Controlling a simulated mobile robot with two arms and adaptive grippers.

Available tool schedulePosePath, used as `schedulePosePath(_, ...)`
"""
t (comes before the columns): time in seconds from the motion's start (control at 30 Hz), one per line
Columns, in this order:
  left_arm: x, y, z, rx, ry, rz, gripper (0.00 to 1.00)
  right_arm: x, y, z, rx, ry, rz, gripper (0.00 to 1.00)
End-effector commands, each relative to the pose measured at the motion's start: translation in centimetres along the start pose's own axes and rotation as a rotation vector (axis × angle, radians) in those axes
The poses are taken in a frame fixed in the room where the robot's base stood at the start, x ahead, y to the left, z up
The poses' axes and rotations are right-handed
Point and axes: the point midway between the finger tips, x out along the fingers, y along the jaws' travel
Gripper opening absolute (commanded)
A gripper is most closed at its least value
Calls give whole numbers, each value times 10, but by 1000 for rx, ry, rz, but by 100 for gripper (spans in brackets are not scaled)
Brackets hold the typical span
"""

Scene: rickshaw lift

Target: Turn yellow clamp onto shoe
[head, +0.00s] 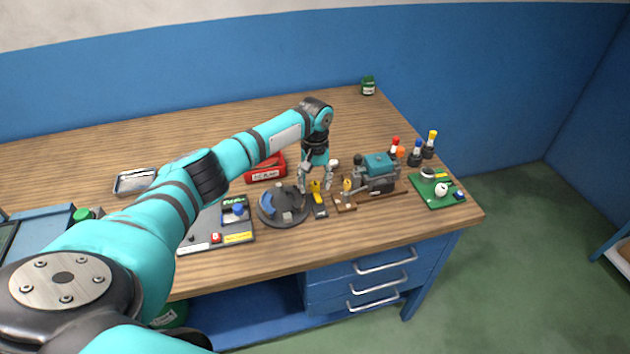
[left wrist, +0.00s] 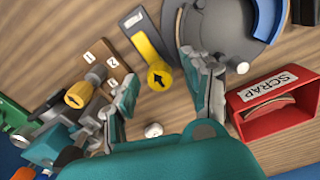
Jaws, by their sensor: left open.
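A yellow round knob with a black arrow (left wrist: 159,76), which looks like the yellow clamp, stands at the end of a grey plate with a yellow stripe (left wrist: 147,38). It also shows in the head view (head: 316,186). My left gripper (head: 317,180) is above it, pointing down. Its fingers are open on either side of the knob in the left wrist view (left wrist: 158,66); I cannot tell whether they touch it. My right gripper is out of view.
A red SCRAP bin (head: 265,170) stands behind the drum plate. A block marked 1 and 2 (left wrist: 105,65) and a teal machine (head: 378,170) stand to the right in the head view. Bottles (head: 416,155) and a green board (head: 437,196) are farther right. The back table is mostly clear.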

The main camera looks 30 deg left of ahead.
Motion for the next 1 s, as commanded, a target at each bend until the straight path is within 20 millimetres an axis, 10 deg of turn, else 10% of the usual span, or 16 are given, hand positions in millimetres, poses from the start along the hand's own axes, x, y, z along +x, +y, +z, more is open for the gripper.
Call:
schedulePosePath(0.43,0,0,0,0,0,0,1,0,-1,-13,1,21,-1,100)
schedulePosePath(1.0,-2,0,1,160,-3,1,0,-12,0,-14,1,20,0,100)
